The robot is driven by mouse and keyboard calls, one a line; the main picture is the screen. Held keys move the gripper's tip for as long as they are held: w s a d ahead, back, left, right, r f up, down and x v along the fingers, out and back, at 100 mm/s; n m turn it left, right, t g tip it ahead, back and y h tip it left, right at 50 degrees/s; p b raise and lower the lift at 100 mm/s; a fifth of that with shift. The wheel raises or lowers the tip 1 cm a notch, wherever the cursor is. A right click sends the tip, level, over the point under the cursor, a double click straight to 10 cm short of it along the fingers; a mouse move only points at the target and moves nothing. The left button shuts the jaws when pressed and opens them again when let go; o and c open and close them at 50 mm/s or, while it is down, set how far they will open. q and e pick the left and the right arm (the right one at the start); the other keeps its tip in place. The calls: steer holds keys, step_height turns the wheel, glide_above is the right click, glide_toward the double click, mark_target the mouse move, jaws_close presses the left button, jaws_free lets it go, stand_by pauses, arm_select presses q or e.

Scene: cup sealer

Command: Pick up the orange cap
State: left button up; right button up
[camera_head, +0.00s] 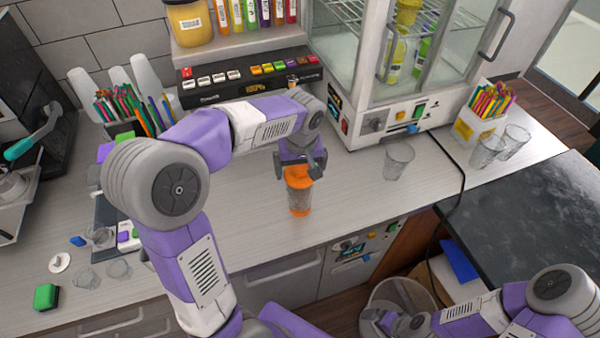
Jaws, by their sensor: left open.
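An orange cap (298,171) sits at the top of a clear cup (299,199) with an orange lower part. The cup stands upright on the grey counter near its front edge. My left gripper (301,168) is open and points down over the cap, with its fingers at either side of it. I cannot tell whether the fingers touch the cap. My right gripper (392,322) is low at the bottom right, away from the counter top, in front of a clear bin. Its jaws are too small to make out.
An empty clear cup (398,161) stands right of the orange one, before the glass-doored cabinet (395,60). A black button panel (250,82) is behind. Several clear cups lie at the left. A cable runs down at the right. The counter around the orange cup is clear.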

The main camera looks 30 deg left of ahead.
mark_target(300, 167)
arm_select(q)
steer(key=shift+c, duration=0.3)
steer(key=c, duration=0.7)
steer(key=shift+c, duration=0.2)
step_height(300, 167, up, 9)
steer(key=shift+r+p, duration=0.15)
steer(key=shift+p, duration=0.7)
steer(key=p, duration=0.3)
steer(key=shift+a, duration=0.1)
steer(key=shift+f+p, duration=0.55)
steer(key=shift+f, duration=0.3)
steer(key=shift+f+b, duration=2.6)
steer(key=shift+f, duration=0.65)
